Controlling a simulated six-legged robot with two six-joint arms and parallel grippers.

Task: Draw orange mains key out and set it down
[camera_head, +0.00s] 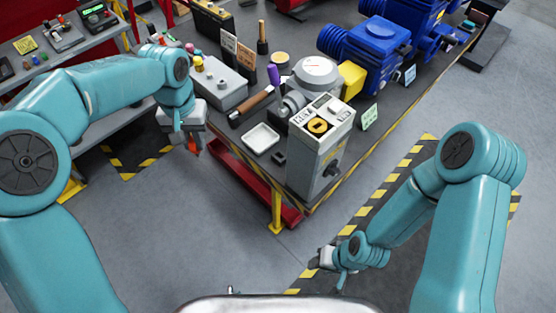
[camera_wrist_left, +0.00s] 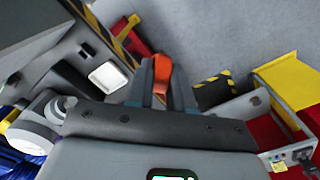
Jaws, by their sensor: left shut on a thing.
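My left gripper (camera_head: 190,140) is at the left, beside the table's near left corner. It is shut on the orange mains key (camera_head: 193,147), which shows just below the fingers. In the left wrist view the orange key (camera_wrist_left: 162,72) sits between the fingertips, with the floor beyond it. The key is clear of the grey valve actuator (camera_head: 318,160), which stands at the table's front corner with a yellow round dial on top. My right gripper (camera_head: 322,262) hangs low over the floor at the lower middle; its fingers are too small to tell.
A white tray (camera_head: 262,138) lies on the table, empty, and also shows in the left wrist view (camera_wrist_left: 108,77). A red beam (camera_head: 245,180) runs under the table.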

